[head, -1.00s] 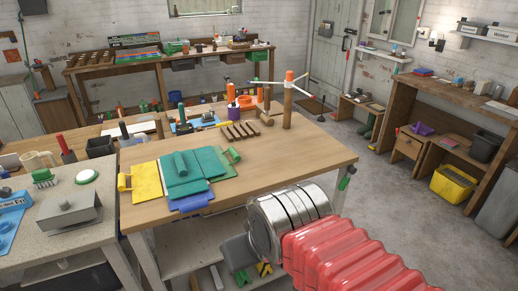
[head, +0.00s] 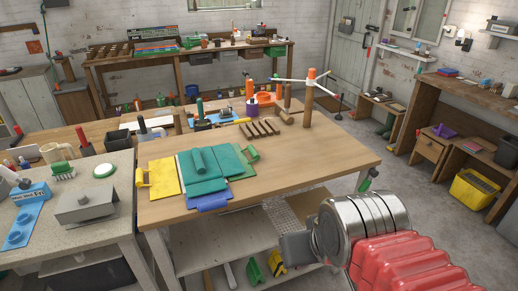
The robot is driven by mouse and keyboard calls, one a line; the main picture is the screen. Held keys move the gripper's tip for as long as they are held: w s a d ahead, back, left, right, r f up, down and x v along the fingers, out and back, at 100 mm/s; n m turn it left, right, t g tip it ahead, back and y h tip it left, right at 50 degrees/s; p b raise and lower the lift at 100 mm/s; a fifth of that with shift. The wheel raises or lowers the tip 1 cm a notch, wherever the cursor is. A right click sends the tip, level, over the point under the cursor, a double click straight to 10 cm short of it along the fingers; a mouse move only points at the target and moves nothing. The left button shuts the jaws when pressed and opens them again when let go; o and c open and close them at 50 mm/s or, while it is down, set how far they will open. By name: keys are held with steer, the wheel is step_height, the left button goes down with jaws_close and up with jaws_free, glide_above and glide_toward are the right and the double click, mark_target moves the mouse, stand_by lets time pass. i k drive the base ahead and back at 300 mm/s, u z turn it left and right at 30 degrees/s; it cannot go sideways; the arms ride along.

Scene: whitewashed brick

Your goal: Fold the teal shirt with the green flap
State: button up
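The teal shirt (head: 205,183) lies on a folding board near the front left of the wooden table. It is spread over the middle panels, with a rolled or raised teal piece on top. The board has a yellow flap (head: 162,178) at the left, a green flap (head: 246,161) at the right and a blue flap (head: 208,202) at the front. Each flap seems to have a tab or handle. My arm, with a red ribbed sleeve and silver joint, is at the lower right, away from the board. My gripper's fingertips cannot be made out.
The wooden table (head: 310,162) is clear to the right of the board. Behind it stand a wooden rack (head: 262,128), a post with white arms (head: 308,97) and an orange holder (head: 265,99). A grey bench (head: 120,205) with a metal box adjoins at left.

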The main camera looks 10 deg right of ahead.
mark_target(250, 173)
steer(key=u, duration=0.05)
steer(key=i, duration=1)
steer(key=z, duration=0.05)
